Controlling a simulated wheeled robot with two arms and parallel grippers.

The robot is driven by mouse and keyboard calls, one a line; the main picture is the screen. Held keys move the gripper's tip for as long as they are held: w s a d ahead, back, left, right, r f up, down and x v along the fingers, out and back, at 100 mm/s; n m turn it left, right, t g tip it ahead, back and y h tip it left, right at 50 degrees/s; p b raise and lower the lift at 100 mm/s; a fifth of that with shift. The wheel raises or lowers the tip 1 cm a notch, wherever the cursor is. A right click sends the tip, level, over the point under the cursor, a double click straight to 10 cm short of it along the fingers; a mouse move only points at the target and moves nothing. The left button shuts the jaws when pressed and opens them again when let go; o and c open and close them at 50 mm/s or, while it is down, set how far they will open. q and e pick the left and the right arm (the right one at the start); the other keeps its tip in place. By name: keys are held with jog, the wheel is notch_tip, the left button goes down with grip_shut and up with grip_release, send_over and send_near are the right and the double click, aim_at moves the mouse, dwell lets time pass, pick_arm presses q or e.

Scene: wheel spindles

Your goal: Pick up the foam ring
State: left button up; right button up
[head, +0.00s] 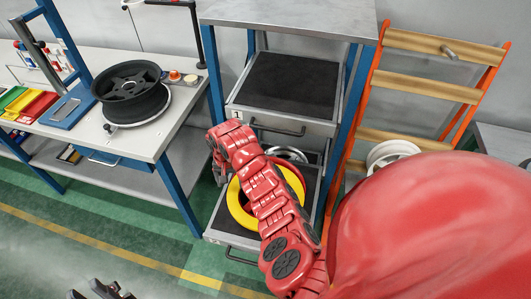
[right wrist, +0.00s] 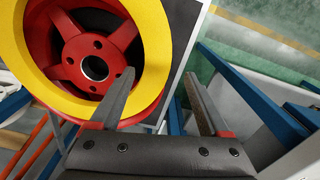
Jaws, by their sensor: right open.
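A yellow ring, which I take as the foam ring (head: 236,205), lies on the lower pull-out shelf, around or on a red wheel. My right arm covers much of it in the head view. In the right wrist view the yellow ring (right wrist: 156,35) encircles the red five-spoke wheel (right wrist: 72,47). My right gripper (right wrist: 160,75) is open and empty. Its left finger overlaps the wheel and ring in the picture, and its right finger is outside the ring. Contact cannot be told. My left gripper (head: 102,290) shows only partly at the bottom left, away from the ring.
The lower shelf (head: 222,225) is pulled out under an upper drawer (head: 285,80) with a dark mat. A workbench (head: 150,140) at left holds a black wheel (head: 130,92) and coloured trays. An orange rack (head: 430,90) stands at right. The green floor at front left is clear.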

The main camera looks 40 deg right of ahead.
aim_at(233, 190)
jog(key=shift+d+f+p, duration=0.2)
jog(key=shift+f+p, duration=0.5)
jog(key=shift+f, duration=1.4)
grip_shut()
